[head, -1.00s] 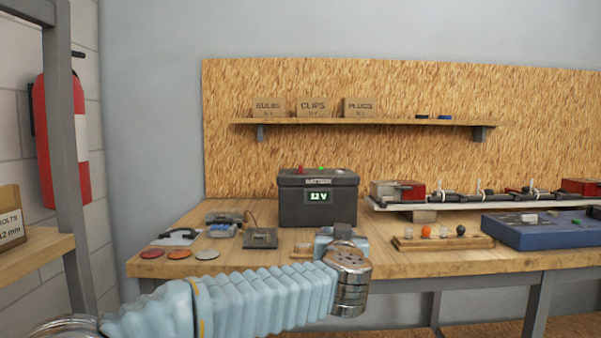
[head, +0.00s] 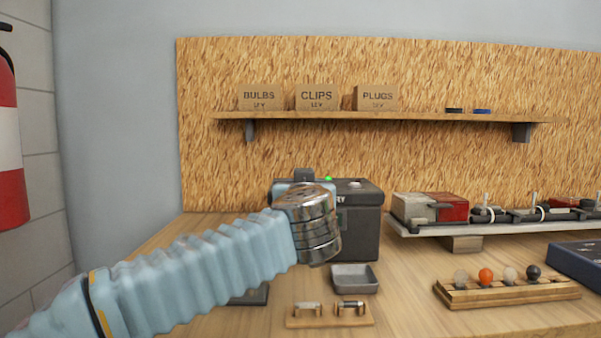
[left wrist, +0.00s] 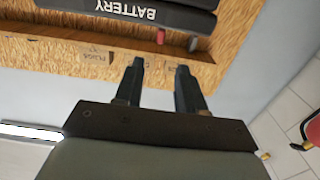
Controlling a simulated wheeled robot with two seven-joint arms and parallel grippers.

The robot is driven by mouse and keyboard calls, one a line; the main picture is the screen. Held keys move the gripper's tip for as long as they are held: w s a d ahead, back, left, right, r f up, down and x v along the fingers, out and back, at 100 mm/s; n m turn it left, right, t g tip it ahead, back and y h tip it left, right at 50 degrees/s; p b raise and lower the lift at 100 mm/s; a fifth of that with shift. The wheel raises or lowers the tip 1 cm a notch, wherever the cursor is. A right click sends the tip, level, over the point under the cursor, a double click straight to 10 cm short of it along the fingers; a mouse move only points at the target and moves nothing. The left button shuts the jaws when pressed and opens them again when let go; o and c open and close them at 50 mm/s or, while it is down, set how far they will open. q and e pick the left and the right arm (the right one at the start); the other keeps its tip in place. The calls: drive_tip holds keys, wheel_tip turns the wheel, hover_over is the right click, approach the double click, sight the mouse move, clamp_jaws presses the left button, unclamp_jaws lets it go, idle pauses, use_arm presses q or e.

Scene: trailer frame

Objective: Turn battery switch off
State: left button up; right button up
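The dark grey battery box (head: 363,225) stands on the bench against the board, partly hidden behind my left arm. Its top carries a small green light (head: 328,178) and a pale round knob (head: 355,184). In the left wrist view the battery (left wrist: 120,8) appears upside down at the top, with a red post (left wrist: 160,36) and a greyish one (left wrist: 193,44). My left gripper (left wrist: 160,66) has its fingers apart with nothing between them, a little short of the red post. In the head view its tip is mostly hidden by the wrist. I cannot tell which part is the switch. My right gripper is not in view.
A grey tray (head: 354,279) and a wooden holder with small cylinders (head: 330,318) lie in front of the battery. A bulb rack (head: 510,293) and a raised rail of switches (head: 480,232) are to the right. A shelf (head: 400,117) with boxes hangs above.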

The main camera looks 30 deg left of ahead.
use_arm(q)
drive_tip(key=p+x, duration=0.1)
drive_tip(key=x, duration=1.3)
drive_tip(key=shift+w, duration=0.25)
clamp_jaws()
